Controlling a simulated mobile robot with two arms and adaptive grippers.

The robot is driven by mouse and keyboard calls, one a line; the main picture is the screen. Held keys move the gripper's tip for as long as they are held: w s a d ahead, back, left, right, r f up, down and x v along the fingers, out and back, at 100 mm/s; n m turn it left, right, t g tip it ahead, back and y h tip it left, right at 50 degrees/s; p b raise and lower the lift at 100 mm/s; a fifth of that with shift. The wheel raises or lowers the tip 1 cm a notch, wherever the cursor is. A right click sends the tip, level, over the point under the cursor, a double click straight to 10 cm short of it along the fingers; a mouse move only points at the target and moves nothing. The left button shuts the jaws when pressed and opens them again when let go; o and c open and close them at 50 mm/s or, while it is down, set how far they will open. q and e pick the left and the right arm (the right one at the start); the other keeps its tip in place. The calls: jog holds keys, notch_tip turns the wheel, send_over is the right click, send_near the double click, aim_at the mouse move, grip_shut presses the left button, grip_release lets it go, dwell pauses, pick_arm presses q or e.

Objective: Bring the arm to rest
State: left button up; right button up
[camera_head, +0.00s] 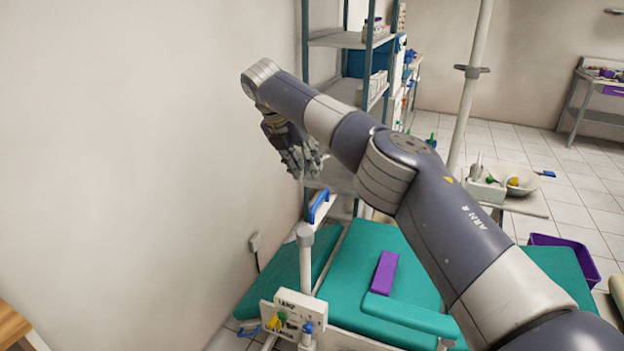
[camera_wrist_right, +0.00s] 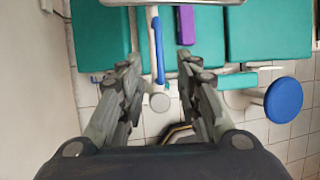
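My right arm (camera_head: 455,225) reaches from the lower right across the head view, above the green dental chair (camera_head: 350,258). My right gripper (camera_head: 300,160) hangs at the arm's far end, near the left wall and in front of the shelf. In the right wrist view the two fingers of this gripper (camera_wrist_right: 163,88) are spread apart, with nothing between them. The green chair (camera_wrist_right: 100,38) lies beyond the fingertips there. My left gripper does not show in either view.
A metal shelf (camera_head: 340,40) stands behind the gripper. A white pole (camera_head: 470,90) rises behind the arm. A purple block (camera_head: 385,272) lies on the chair. A purple bin (camera_head: 565,245) is on the floor at right. A blue round stool (camera_wrist_right: 284,100) shows in the wrist view.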

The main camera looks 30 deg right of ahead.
jog(key=shift+v, duration=0.75)
